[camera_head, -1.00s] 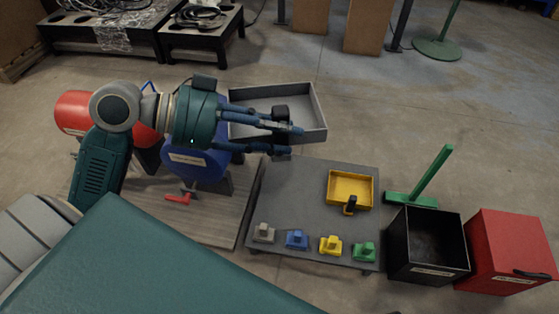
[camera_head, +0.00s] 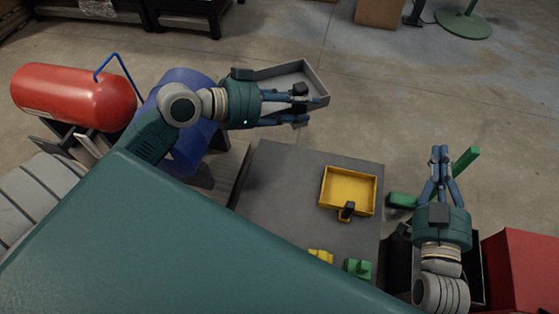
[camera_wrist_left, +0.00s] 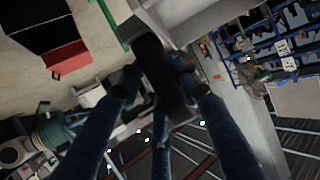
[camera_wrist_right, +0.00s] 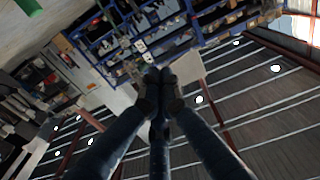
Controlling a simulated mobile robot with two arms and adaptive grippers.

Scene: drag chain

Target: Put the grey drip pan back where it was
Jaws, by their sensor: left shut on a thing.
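The grey drip pan (camera_head: 321,84) is a shallow open tray beyond the far edge of the dark table in the head view. My left gripper (camera_head: 303,104) is shut on its black handle (camera_wrist_left: 157,75), which shows between the fingers in the left wrist view. The fingers and forearm hide part of the pan's near side. I cannot tell how high it is above the floor. My right gripper (camera_head: 440,152) is shut and empty, above the green stand; its fingertips meet in the right wrist view (camera_wrist_right: 160,78).
A yellow pan (camera_head: 325,187) with a black handle lies on the dark table (camera_head: 280,185). Yellow (camera_head: 320,255) and green (camera_head: 359,268) blocks stand near its front. A red drum (camera_head: 75,97) and a blue drum (camera_head: 190,150) are at left. A red box (camera_head: 520,270) is at right.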

